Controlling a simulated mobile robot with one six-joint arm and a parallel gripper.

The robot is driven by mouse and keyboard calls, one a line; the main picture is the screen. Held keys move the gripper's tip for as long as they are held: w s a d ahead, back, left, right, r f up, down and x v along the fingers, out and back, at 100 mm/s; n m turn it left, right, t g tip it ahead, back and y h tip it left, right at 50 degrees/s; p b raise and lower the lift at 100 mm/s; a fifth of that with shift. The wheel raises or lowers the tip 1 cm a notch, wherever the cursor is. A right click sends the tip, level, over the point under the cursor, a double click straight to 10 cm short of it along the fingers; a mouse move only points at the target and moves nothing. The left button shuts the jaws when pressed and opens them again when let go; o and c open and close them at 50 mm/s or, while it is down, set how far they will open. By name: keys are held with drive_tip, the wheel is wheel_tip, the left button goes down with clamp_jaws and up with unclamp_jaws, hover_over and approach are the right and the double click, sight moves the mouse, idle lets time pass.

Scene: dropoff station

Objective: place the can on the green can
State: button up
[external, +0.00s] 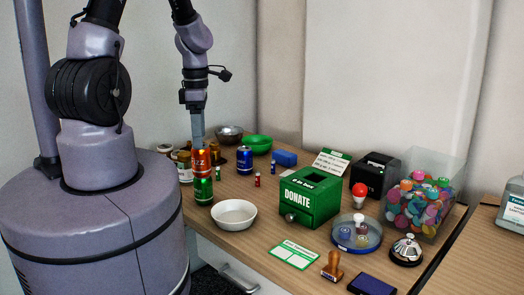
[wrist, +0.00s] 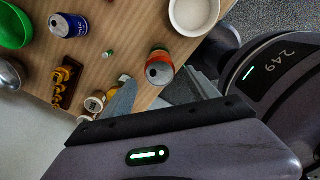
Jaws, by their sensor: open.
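An orange can (external: 201,163) stands upright on top of the green can (external: 203,190) near the left front of the table, the two roughly in line. In the wrist view the orange can (wrist: 159,57) shows from above with its silver lid, and the green can is mostly hidden beneath it. My gripper (external: 197,141) is just above the orange can, pointing down. In the wrist view my gripper (wrist: 157,98) has its fingers apart with nothing between them, and the orange can lies beyond the fingertips.
A white bowl (external: 234,215) stands close to the right of the stack. A blue can (external: 245,160), a green bowl (external: 257,145) and a metal bowl (external: 229,134) are farther back. Jars (external: 184,167) stand close behind the stack. A green donate box (external: 310,199) is to the right.

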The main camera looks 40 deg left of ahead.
wheel_tip(320, 180, up, 3)
drive_tip(key=shift+r+p, duration=0.2)
drive_tip(key=shift+p, duration=0.2)
drive_tip(key=shift+r, duration=0.15)
drive_tip(key=s+d+r+m+t, duration=0.2)
drive_tip(key=r+m, duration=0.4)
drive_tip(key=m, duration=0.4)
drive_tip(key=s+d+r+m+t+y, duration=0.1)
drive_tip(key=s+d+r+m+t, duration=0.1)
drive_tip(key=s+d+r+m, duration=0.2)
drive_tip(key=s+d+r+m+t+y, duration=0.1)
drive_tip(key=s+d+r+m, duration=0.2)
drive_tip(key=r+m, duration=0.7)
drive_tip(key=s+m, duration=0.1)
drive_tip(key=m, duration=0.7)
drive_tip(key=shift+d+t, duration=0.3)
drive_tip(key=shift+t, duration=0.1)
